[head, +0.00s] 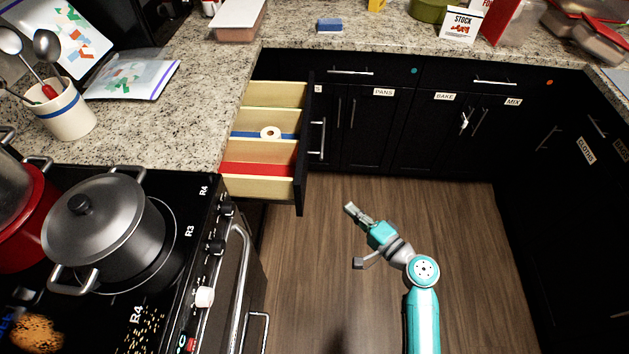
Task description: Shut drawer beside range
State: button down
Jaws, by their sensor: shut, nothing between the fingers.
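The open drawer (302,165) juts out from the black cabinets, just beyond the range's right side. It has light wood dividers, and a red strip, a blue strip and a tape roll (270,132) lie inside. Its dark front faces right and carries a silver bar handle (322,138). The range (200,270) is at lower left, with knobs and an oven handle along its right face. My gripper (350,208) is shut and empty. It is over the floor, to the lower right of the drawer front and apart from it.
A grey lidded pot (105,230) and a red pot (25,215) stand on the cooktop. A utensil crock (65,112) is on the granite counter. Black cabinets line the back and right. The wood floor (440,215) is clear around my arm.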

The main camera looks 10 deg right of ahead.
aim_at(244, 177)
jog(key=s+a+r+x, duration=0.1)
jog(key=a+x, duration=0.1)
jog(key=x, duration=1.1)
jog(key=shift+w+r, duration=0.2)
jog(key=shift+r, duration=0.05)
jog(key=w+a, duration=0.2)
jog(key=a, duration=0.4)
jog(key=w+a, duration=0.2)
jog(key=a, duration=0.4)
jog(key=w+a, duration=0.2)
jog(key=a, duration=0.5)
jog(key=shift+d, duration=0.1)
